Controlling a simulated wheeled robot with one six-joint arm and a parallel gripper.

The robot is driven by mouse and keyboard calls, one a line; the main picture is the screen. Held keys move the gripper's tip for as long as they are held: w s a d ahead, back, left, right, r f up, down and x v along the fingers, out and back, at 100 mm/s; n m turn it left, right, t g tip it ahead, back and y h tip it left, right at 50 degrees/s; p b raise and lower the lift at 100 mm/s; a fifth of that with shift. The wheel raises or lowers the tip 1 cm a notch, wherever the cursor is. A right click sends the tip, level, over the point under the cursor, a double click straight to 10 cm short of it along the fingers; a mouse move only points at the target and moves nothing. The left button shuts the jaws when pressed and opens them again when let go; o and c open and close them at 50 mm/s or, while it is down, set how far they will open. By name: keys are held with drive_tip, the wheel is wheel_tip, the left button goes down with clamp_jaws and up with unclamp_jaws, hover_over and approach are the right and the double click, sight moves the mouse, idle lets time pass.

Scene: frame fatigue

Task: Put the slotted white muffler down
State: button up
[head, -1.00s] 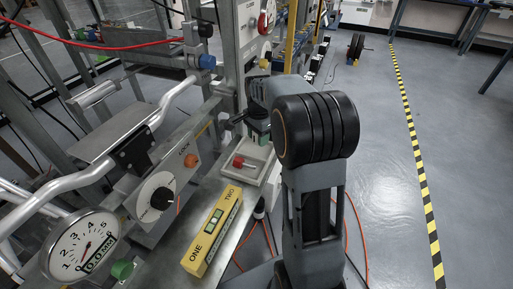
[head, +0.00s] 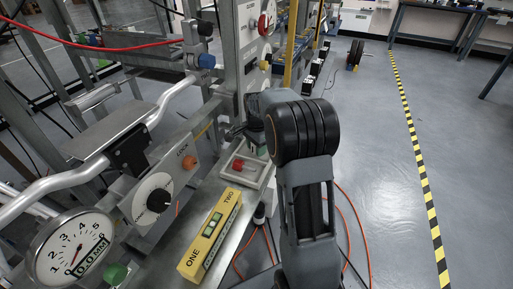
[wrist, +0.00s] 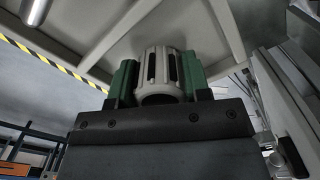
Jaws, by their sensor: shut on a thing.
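The slotted white muffler (wrist: 152,72) shows in the wrist view as a pale ribbed cylinder with dark slots. My gripper (wrist: 160,80) is shut on it, with a green finger on each side. In the head view my gripper is mostly hidden behind my arm, beside the metal frame and above the bench ledge. I cannot make out the muffler in that view.
A pale tray (head: 226,176) with a red-ended item lies on the ledge beside my arm. A yellow box (head: 211,234) marked ONE and TWO lies nearer. A dial gauge (head: 75,248) and a lock panel (head: 160,195) stand left. Orange cables run over the floor.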

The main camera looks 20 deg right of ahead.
drive_tip(key=shift+f, duration=0.2)
drive_tip(key=o, duration=0.9)
drive_tip(key=shift+r, duration=0.1)
wheel_tip(320, 180, up, 12)
drive_tip(key=p, duration=0.4)
drive_tip(key=shift+s, duration=0.1)
drive_tip(key=s+a+f+n+t, duration=0.1)
drive_tip(key=s+a+n, duration=0.4)
drive_tip(key=s, duration=0.6)
drive_tip(key=s+a+f+n+t, duration=0.1)
drive_tip(key=s+a+n, duration=0.4)
drive_tip(key=s+n, duration=0.5)
drive_tip(key=shift+s+a+f+t, duration=0.15)
drive_tip(key=shift+s+a+t, duration=0.2)
drive_tip(key=shift+t, duration=0.05)
